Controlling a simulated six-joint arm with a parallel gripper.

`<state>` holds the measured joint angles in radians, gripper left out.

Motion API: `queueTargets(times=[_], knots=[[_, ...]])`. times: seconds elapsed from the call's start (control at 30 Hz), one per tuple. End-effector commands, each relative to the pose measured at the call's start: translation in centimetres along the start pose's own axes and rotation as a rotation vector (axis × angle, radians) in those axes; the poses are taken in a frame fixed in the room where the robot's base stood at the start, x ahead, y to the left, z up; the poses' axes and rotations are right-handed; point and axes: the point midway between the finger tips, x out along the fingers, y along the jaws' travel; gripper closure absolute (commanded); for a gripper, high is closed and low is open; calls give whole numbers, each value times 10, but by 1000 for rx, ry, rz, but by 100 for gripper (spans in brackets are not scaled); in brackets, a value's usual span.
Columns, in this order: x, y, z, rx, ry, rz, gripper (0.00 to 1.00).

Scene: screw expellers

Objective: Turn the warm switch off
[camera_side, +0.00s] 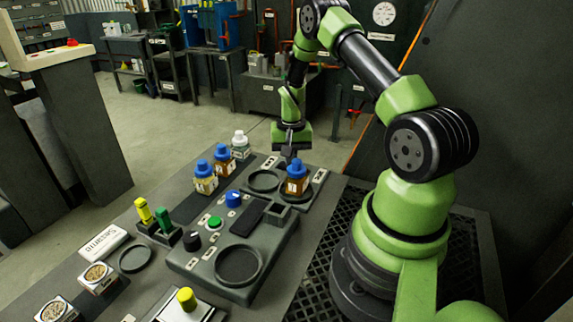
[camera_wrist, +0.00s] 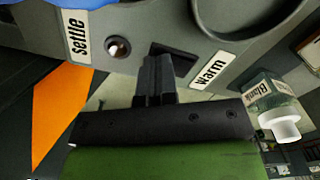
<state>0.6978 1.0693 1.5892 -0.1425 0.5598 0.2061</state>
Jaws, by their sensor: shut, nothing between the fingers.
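The "Warm" label (camera_wrist: 209,76) is on the grey panel in the wrist view. Beside it is a dark rectangular switch recess (camera_wrist: 182,62), partly hidden behind my fingers. My gripper (camera_wrist: 158,72) is shut and empty, its fingertips over or at the edge of this recess; I cannot tell whether they touch. The switch's own lever and its position are hidden. In the side view, my gripper (camera_side: 290,157) points down at the back of the panel (camera_side: 318,176), behind the blue-capped amber bottle (camera_side: 296,182).
A small round toggle (camera_wrist: 118,48) sits beside the "Settle" label (camera_wrist: 83,32), left of my fingers. A white-capped "Blank" bottle (camera_wrist: 268,96) stands on the right.

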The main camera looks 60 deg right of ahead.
Motion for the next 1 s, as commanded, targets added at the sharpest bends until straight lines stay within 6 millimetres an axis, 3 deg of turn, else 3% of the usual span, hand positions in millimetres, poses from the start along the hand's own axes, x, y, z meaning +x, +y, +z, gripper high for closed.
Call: queueTargets(times=[0.73, 1.0], knots=[[-60, 0, -1, -1, 3, 0, 100], [-70, 0, 0, 0, 0, 0, 100]])
